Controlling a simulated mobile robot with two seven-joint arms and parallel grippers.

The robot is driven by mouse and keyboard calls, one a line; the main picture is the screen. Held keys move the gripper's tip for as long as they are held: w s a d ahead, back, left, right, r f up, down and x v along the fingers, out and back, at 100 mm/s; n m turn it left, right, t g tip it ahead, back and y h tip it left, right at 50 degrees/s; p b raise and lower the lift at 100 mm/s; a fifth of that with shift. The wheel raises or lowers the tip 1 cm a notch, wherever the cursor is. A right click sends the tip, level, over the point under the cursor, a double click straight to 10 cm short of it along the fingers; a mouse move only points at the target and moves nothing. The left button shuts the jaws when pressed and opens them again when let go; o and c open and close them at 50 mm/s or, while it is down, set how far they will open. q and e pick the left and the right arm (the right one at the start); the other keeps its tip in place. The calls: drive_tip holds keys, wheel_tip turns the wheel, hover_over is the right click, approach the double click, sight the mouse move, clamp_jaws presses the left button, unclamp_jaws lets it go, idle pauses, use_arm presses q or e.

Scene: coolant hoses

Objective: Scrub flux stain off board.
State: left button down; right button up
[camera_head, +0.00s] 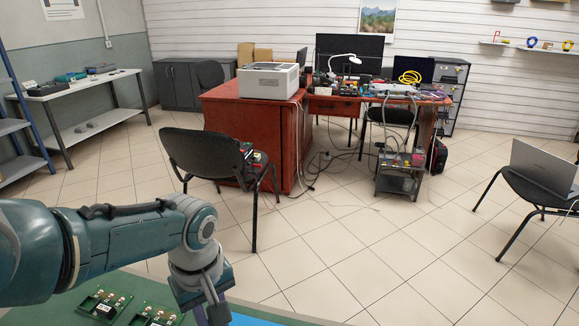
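My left arm reaches in from the left in the head view. Its gripper (209,313) points down at the bottom edge, and its fingertips are cut off or hidden, so I cannot tell whether it is open or holds anything. A green circuit board (105,304) lies on the green work surface (50,316) below my arm. A second green board (156,317) lies just right of it, left of the gripper, partly cut off by the frame. No flux stain can be made out on either board. My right gripper is not in view.
A blue area (252,321) lies right of the gripper at the bottom edge. Beyond the work surface is open tiled floor (340,260). A black chair (205,155), a red desk (250,140) with a printer (268,82), and another chair with a laptop (545,168) stand farther off.

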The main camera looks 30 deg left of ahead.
use_arm(q)
drive_tip(key=shift+s+a, duration=0.1)
drive_tip(key=shift+a, duration=0.05)
drive_tip(key=shift+a, duration=0.25)
drive_tip(key=shift+d, duration=0.15)
drive_tip(key=shift+d, duration=0.3)
drive_tip(key=shift+a, duration=0.15)
drive_tip(key=shift+a, duration=0.2)
drive_tip(key=shift+d, duration=0.1)
